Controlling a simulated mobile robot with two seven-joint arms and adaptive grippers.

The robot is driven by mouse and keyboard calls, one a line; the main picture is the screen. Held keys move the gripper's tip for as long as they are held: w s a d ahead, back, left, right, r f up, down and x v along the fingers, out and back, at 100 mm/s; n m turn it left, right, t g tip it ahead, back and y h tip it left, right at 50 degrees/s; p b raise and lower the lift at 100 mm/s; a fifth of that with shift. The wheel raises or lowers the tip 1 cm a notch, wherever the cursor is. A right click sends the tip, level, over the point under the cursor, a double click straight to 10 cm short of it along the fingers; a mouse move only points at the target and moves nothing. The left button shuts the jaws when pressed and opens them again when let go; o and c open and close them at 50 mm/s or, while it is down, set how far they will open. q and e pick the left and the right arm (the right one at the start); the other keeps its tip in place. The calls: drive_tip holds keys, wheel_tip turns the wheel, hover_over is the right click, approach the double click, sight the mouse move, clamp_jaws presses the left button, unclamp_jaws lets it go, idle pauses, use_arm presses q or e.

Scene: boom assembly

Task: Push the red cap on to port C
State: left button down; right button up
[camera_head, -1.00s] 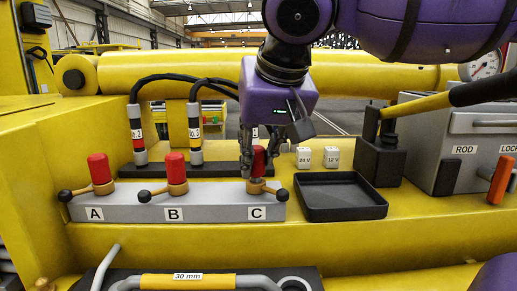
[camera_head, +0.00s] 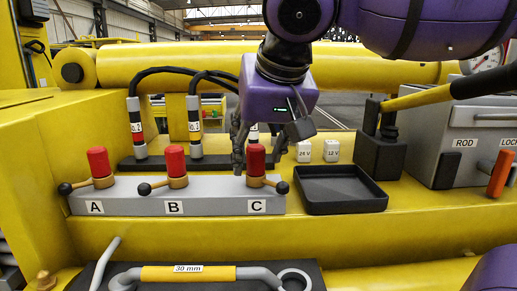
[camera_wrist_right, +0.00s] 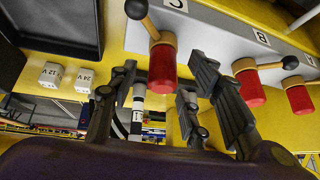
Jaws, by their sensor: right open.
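The red cap (camera_head: 256,157) stands upright on the brass fitting of port C (camera_head: 257,206), at the right end of the grey block. The cap and its brass seat also show in the right wrist view (camera_wrist_right: 162,68); I see no clear gap between them. My left gripper is not in view.
Similar red caps stand on port A (camera_head: 98,161) and port B (camera_head: 174,160). Levers with black knobs stick out at the ports. Black hoses with fittings (camera_head: 194,128) stand behind. A black tray (camera_head: 345,207) and white 24 V and 12 V blocks (camera_head: 304,151) are at the right.

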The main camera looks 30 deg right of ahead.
drive_tip(key=v, duration=1.1)
drive_tip(key=shift+s+r, duration=0.25)
drive_tip(key=shift+r, duration=0.1)
